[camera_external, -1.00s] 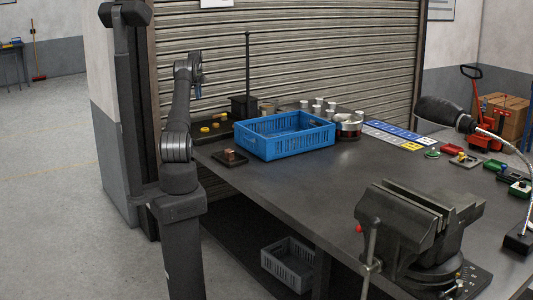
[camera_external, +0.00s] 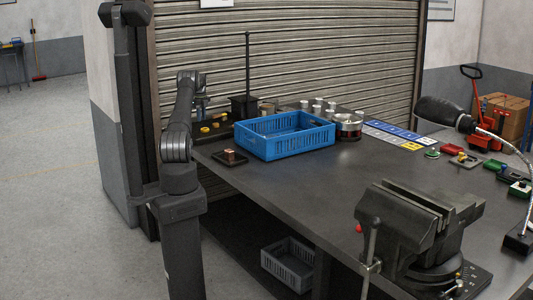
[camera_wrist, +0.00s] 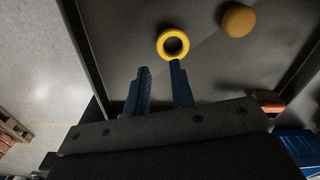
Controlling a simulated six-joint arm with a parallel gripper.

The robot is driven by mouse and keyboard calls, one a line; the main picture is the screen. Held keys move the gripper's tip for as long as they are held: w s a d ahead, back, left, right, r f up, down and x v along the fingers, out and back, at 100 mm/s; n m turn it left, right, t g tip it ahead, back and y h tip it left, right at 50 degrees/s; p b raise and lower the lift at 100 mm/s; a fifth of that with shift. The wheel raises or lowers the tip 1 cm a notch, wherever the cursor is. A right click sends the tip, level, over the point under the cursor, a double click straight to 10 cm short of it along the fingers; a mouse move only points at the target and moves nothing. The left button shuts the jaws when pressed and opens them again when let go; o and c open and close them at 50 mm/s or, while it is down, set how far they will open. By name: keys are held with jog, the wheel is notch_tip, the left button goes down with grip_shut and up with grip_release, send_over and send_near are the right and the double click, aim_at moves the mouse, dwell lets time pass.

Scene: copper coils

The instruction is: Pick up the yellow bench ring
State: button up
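The yellow bench ring (camera_wrist: 161,43) lies flat in a dark tray in the wrist view, with its open centre facing up. My gripper (camera_wrist: 160,68) is open, with its two blue fingers apart and nothing between them. The ring is just beyond the fingertips, nearer the right finger. In the external view my gripper (camera_external: 203,113) hangs over the dark tray at the far left end of the bench. The small yellow pieces there are partly hidden by my arm.
A round orange-yellow piece (camera_wrist: 238,20) lies right of the ring. The dark tray has raised walls (camera_wrist: 86,46). A blue crate (camera_external: 287,142) stands to the right on the bench, and a small block on a dark base (camera_external: 229,156) sits in front.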

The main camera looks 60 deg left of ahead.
aim_at(202, 129)
jog(key=shift+f, duration=3.3)
grip_shut()
